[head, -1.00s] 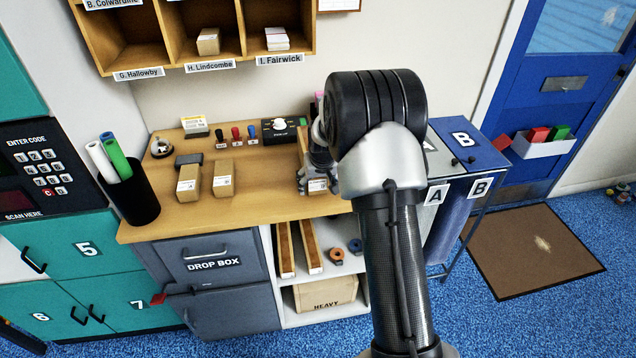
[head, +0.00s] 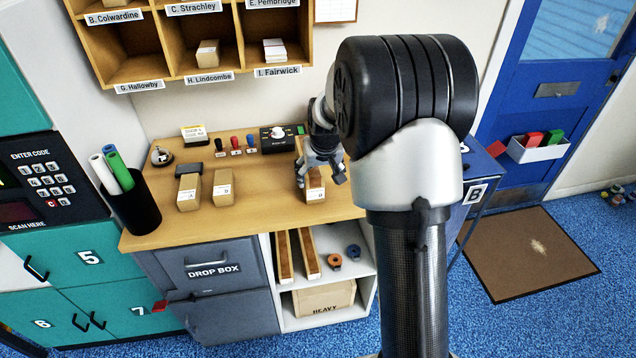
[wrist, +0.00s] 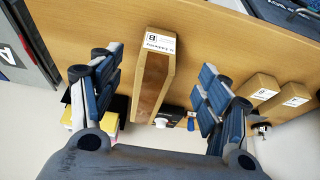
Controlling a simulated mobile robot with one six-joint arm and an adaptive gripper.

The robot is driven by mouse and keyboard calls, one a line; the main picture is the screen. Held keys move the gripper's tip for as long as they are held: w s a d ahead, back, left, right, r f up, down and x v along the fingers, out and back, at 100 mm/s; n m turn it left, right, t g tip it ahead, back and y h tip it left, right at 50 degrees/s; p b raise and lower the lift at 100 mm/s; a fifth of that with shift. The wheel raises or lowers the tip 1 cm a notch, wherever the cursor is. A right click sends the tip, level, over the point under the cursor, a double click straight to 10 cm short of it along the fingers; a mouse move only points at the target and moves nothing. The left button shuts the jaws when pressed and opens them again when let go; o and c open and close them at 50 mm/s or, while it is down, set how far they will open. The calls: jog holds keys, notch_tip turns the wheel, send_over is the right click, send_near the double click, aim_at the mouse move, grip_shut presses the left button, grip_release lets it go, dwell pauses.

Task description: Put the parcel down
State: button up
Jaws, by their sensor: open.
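The parcel (head: 316,186), a long tan carton with a white label marked B, rests on the wooden counter (head: 262,214). It also shows in the wrist view (wrist: 150,85). My gripper (head: 322,176) is open above and around it. In the wrist view, the fingers (wrist: 155,95) stand one on each side of the parcel with a gap on both sides. My arm and gripper hide part of the parcel in the head view.
Two smaller cartons (head: 188,193) (head: 222,188) stand left on the counter. Behind are a bell (head: 161,156), coloured stamps (head: 236,145) and a black device (head: 282,138). A black cup of tubes (head: 132,205) stands at the left end. Pigeonholes (head: 180,78) hang above.

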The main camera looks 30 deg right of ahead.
jog(key=s+a+r+n, duration=0.1)
jog(key=s+a+r, duration=0.9)
jog(key=s+r, duration=0.25)
jog(key=s+a+n, duration=0.1)
jog(key=s+a, duration=0.2)
jog(key=s, duration=0.7)
jog(key=s+a+r+n+y, duration=0.1)
jog(key=s+a, duration=0.3)
jog(key=s, duration=0.7)
jog(key=shift+s+a+r, duration=0.2)
jog(key=shift+s, duration=0.05)
jog(key=shift+c, duration=0.5)
